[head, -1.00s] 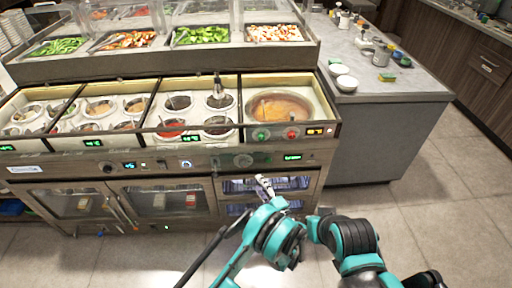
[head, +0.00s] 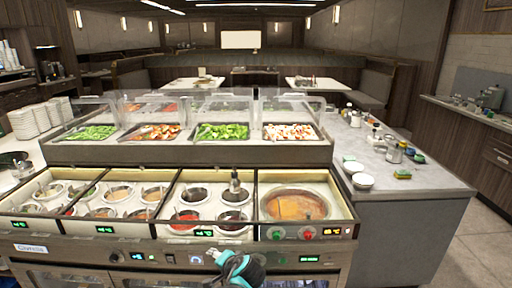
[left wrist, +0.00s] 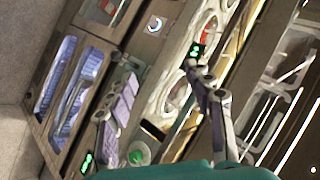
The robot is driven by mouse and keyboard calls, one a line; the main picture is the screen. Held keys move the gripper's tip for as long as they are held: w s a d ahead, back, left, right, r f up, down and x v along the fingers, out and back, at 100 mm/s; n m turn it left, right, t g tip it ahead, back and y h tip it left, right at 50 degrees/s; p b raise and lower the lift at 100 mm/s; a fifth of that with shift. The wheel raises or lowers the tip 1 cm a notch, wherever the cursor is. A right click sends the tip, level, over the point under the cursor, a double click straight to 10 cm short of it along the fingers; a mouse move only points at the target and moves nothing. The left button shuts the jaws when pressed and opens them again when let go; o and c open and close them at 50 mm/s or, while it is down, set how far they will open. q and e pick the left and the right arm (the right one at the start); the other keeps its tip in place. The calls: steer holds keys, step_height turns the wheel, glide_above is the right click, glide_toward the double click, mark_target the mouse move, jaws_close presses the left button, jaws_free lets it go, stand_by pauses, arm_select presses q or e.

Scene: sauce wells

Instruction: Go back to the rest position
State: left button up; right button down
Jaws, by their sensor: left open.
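My left gripper (head: 218,257) shows at the bottom edge of the head view, in front of the sauce counter's control panel (head: 180,256). Only its teal wrist part and a bit of the fingers show there. In the left wrist view the two fingers of my left gripper (left wrist: 160,75) stand apart with nothing between them. The counter front lies behind them, tilted in that picture. My right gripper is not in the frames of now.
The counter holds sauce wells, a large round orange-brown soup well (head: 296,206) and ladles. Vegetable trays (head: 222,132) under clear guards stand behind. A grey side counter (head: 420,180) with white bowls (head: 363,181) is at the right. Floor (head: 475,232) is clear there.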

arm_select(q)
steer(key=s+a+r+n+h, duration=0.1)
steer(key=s+a+n+h, duration=0.1)
steer(key=s, duration=1.1)
steer(key=s+a+r+n+g+h, duration=0.1)
steer(key=s+a+r+n+h, duration=0.1)
steer(key=s, duration=1)
steer(key=a+n+h, duration=0.1)
steer(key=a+n, duration=0.1)
steer(key=n, duration=0.1)
steer(key=shift+s, duration=0.35)
